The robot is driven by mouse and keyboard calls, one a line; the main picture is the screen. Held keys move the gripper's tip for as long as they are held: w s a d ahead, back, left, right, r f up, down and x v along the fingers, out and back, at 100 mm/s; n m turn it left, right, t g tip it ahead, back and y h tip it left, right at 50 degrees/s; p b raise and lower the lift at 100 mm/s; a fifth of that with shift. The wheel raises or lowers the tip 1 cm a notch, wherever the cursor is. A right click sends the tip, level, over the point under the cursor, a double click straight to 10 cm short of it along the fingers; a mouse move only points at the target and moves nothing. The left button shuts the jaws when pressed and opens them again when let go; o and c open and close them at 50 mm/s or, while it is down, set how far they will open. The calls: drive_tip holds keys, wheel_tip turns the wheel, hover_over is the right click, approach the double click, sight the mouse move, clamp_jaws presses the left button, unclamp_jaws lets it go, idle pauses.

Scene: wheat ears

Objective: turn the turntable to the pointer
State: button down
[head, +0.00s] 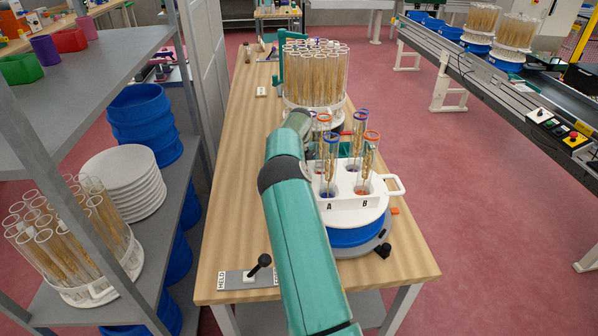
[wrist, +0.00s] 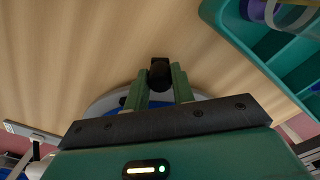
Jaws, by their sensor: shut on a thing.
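The turntable (head: 357,236) has a blue rim on a grey base near the front of the wooden bench. A white rack (head: 345,203) with panels marked A and B sits on it, holding several tubes with red or blue rings and wheat ears. A small orange tab (head: 395,211) shows at the right edge; I cannot tell if it is the pointer. A black knob (head: 383,250) is at the front right of the base. My gripper (wrist: 160,88) is shut on a black post (wrist: 160,70) beside the turntable's blue and white edge. My arm hides it in the head view.
A black lever (head: 261,263) on a plate with a HELD label stands at the bench's front left. A big round rack of tubes (head: 315,75) is behind. A teal tray (wrist: 265,45) is close at the wrist view's upper right. Shelves (head: 70,85) stand left.

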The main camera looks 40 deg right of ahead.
drive_tip(key=c, duration=1.2)
unclamp_jaws()
drive_tip(key=shift+r, duration=0.1)
wheel_tip(320, 180, up, 14)
drive_tip(key=shift+f, duration=0.2)
